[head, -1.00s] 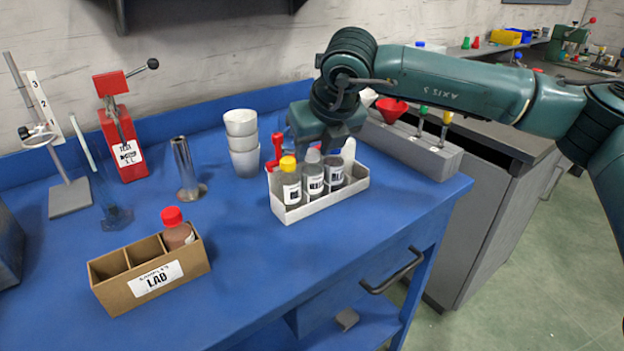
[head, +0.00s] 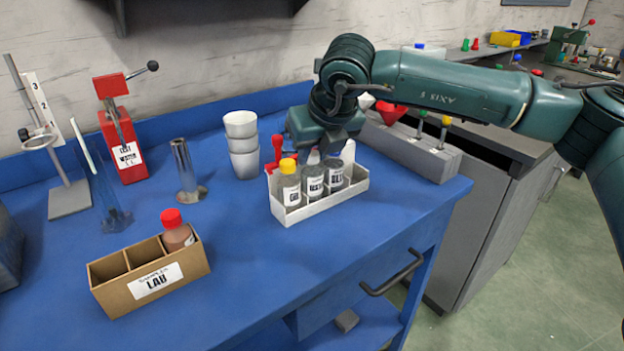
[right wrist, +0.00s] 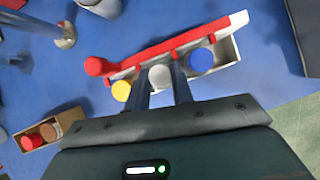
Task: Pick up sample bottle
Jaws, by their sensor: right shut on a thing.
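A white tray (head: 296,216) on the blue bench holds a row of labelled sample bottles. The yellow-capped bottle (head: 289,184) is at the left, the white-capped bottle (head: 312,184) in the middle and another bottle (head: 334,174) at the right. My right gripper (head: 325,150) is over the tray, pointing down. In the right wrist view its fingers (right wrist: 160,90) sit on both sides of the white cap (right wrist: 160,76), shut on that bottle. The yellow cap (right wrist: 121,90) and blue cap (right wrist: 201,60) are just outside the fingers. The bottle is still within the tray. My left gripper is not in view.
A cardboard box (head: 112,296) with a red-capped bottle (head: 175,228) stands front left. Stacked white cups (head: 242,145), a metal cylinder (head: 185,170) and a red press (head: 122,145) stand behind. A grey rack (head: 430,155) is at the right. The front middle bench is clear.

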